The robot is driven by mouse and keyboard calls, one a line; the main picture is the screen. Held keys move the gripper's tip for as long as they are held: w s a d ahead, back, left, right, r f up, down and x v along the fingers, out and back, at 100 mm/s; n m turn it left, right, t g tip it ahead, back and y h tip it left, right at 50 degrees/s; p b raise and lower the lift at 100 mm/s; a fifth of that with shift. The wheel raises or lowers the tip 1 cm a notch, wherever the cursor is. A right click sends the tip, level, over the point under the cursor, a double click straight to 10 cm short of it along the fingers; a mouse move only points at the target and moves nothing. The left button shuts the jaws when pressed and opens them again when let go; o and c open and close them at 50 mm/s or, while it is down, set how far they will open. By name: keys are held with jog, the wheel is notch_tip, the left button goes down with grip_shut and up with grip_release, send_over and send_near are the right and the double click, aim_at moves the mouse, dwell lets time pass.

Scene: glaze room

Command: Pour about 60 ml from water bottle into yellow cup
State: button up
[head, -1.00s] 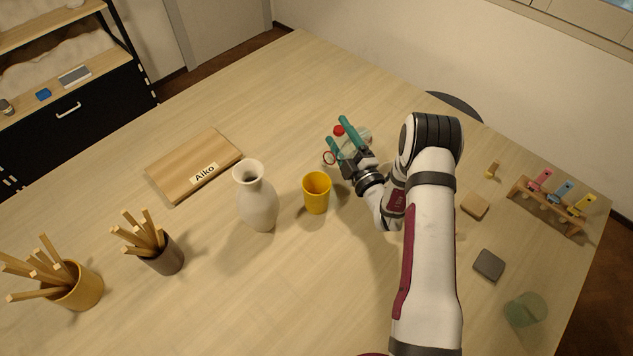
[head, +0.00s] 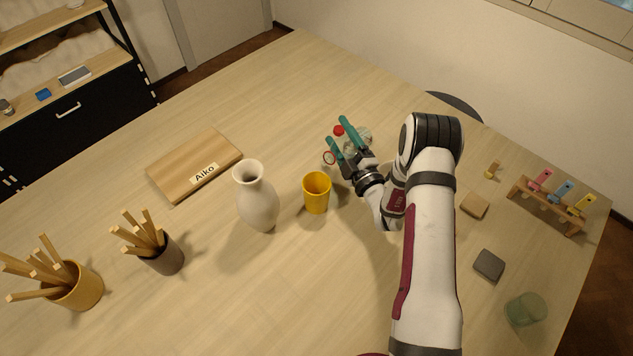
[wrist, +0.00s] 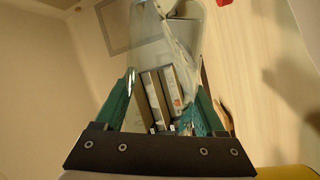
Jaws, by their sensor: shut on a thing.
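The yellow cup (head: 316,193) stands upright on the table, just right of the white vase. A bit of yellow also shows at the bottom edge of the wrist view (wrist: 290,173). My gripper (head: 340,133), with teal fingers, is up and right of the cup in the head view. It is shut on the clear water bottle (head: 361,134), which is partly hidden by the fingers. In the wrist view the see-through bottle (wrist: 165,45) reaches up between the fingers and looks tilted. Its mouth and water level are unclear. No stream into the cup is visible.
The white vase (head: 258,203) stands close left of the cup. A wooden board (head: 190,165), pots of sticks (head: 165,258), a rack (head: 545,205) and a green glass (head: 525,309) stand farther off.

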jog(key=shift+r, duration=0.1)
jog(key=m, duration=0.1)
jog(key=s+r+m+g, duration=0.1)
jog(key=a+m, duration=0.1)
jog(key=m, duration=0.1)
jog(key=shift+s+a+r+g+h, duration=0.15)
jog(key=shift+r+g+h, duration=0.1)
jog(key=shift+g+h, duration=0.15)
jog(key=shift+s+r+m+g, duration=0.15)
jog(key=shift+m+g, duration=0.35)
jog(key=shift+m, duration=0.4)
jog(key=shift+m+g, duration=0.6)
jog(key=shift+m, duration=0.3)
jog(key=shift+f+m+g+y, duration=0.5)
jog(key=shift+f+m+g, duration=0.75)
jog(key=shift+m, duration=0.35)
jog(key=shift+w, duration=0.2)
